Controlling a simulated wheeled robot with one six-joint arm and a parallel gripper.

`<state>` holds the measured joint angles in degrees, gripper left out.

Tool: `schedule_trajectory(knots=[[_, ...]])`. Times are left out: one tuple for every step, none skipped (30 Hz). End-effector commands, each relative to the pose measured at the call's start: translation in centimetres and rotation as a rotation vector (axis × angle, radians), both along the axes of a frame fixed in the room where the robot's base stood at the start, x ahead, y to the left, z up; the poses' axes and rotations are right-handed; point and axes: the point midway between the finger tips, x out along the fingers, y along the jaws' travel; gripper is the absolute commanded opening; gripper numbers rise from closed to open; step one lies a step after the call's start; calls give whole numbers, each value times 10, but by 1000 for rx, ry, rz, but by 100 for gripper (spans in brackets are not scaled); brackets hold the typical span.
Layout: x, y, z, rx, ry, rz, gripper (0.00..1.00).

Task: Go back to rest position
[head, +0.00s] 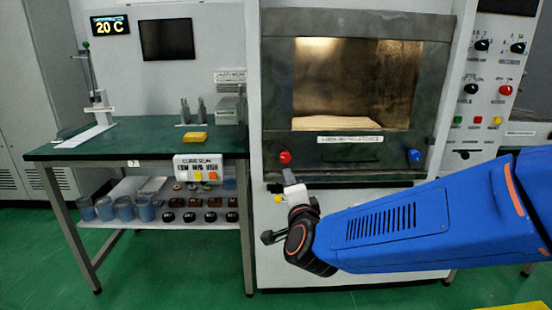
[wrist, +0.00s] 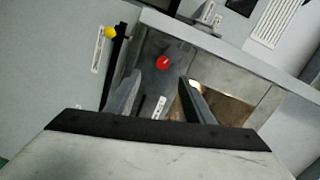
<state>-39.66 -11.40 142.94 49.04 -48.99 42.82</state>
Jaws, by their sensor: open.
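My gripper (head: 288,178) is at the end of my blue arm, in front of the microwave generator (head: 273,110), just below its red knob (head: 285,157). In the wrist view my gripper's two fingers (wrist: 160,92) are apart with nothing between them. The red knob (wrist: 163,63) shows beyond the fingertips, apart from them. The blue knob (head: 415,156) is at the lower right of the chamber front. The lit, golden chamber (head: 355,85) shows through the front window or opening; I cannot tell which.
A green-topped table (head: 150,140) on the left bears a stand (head: 100,108), a yellow block (head: 195,137) and metal pieces. Its lower shelf holds several jars (head: 125,208). A control panel (head: 490,85) with knobs and buttons is at the right. Green floor (head: 180,265) lies open at front left.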

Motion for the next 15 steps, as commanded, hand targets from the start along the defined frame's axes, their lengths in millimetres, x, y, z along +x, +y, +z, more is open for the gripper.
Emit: schedule_trajectory(knots=[[-1, -7, 3, -31, 18, 28, 48], [-2, -9, 3, -59, 33, 53, 48], [-5, -12, 2, -97, 54, 87, 48], [-8, -15, 1, -126, 69, 111, 48], [-10, -17, 0, -157, 85, 135, 48], [-15, -21, -1, -199, 103, 167, 48], [-19, -24, -3, -231, 120, 191, 48], [-23, -28, -4, -264, 133, 215, 48], [-29, -32, -7, -310, 154, 246, 48], [-34, -37, -9, -343, 171, 268, 48], [-39, -41, -12, -377, 187, 290, 48], [-47, -47, -15, -425, 208, 319, 48], [-53, -52, -18, -461, 226, 340, 48], [-59, -57, -21, -496, 243, 360, 48], [-69, -65, -25, -544, 267, 388, 48]])
